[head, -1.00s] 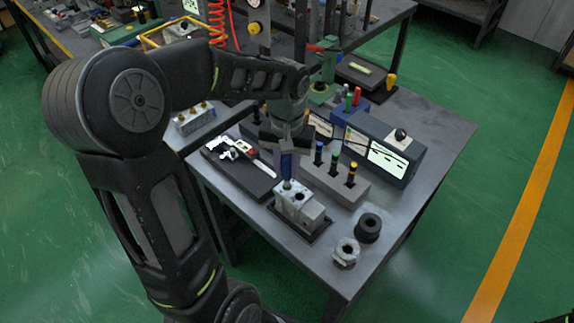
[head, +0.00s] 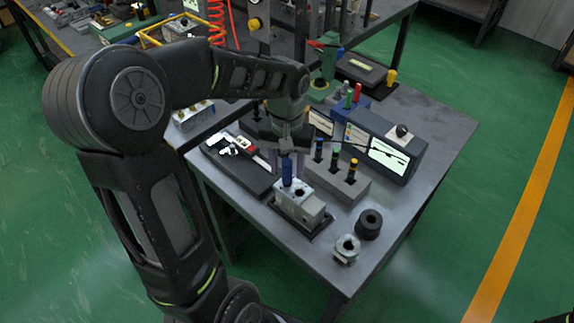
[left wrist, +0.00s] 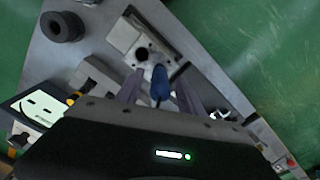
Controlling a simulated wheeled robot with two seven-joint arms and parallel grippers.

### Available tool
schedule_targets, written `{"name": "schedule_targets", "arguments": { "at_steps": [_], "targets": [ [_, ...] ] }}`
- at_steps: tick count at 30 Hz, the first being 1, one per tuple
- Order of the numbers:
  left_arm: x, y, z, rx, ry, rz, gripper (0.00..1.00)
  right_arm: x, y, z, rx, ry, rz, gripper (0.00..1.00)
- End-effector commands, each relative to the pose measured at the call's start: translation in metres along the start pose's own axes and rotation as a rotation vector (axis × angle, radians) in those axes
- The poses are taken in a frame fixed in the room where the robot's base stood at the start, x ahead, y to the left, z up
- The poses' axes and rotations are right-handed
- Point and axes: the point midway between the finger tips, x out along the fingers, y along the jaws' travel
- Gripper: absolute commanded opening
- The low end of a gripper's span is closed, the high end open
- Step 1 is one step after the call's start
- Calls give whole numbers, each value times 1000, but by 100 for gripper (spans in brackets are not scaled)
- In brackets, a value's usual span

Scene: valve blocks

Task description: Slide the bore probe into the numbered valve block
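The valve block (head: 301,208) is a light metal block on a dark base plate near the table's front edge. It also shows in the left wrist view (left wrist: 124,36), with a dark open bore on top. The blue-handled bore probe (head: 287,173) stands upright at the block's left part, its lower end hidden in or behind the block top. In the left wrist view the blue handle (left wrist: 160,84) shows between the spread fingers. My left gripper (head: 288,160) is open, just above the probe. My right gripper is not in view.
A grey rack (head: 338,184) with several coloured plugs stands right behind the block. A caliper lies on a dark tray (head: 233,165) to the left. A metal nut (head: 347,249) and black ring (head: 369,223) lie in front right. A display box (head: 385,152) stands behind.

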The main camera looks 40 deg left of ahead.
Motion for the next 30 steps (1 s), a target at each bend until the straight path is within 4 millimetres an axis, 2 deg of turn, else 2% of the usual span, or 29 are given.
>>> {"name": "schedule_targets", "arguments": {
  "at_steps": [8, 12, 14, 24, 30],
  "targets": [
    [-3, 0, 0, 0, 0, 0, 45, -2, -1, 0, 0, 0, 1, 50],
    [-17, 0, 0, 0, 1, 0, 45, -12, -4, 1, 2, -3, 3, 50],
    [-21, 0, -1, 0, 4, 0, 45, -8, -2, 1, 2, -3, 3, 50],
    [-91, 0, -1, -1, 4, 1, 45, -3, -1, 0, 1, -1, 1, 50],
    [-123, 0, -1, 0, 3, 1, 45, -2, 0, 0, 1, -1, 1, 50]
  ]
}}
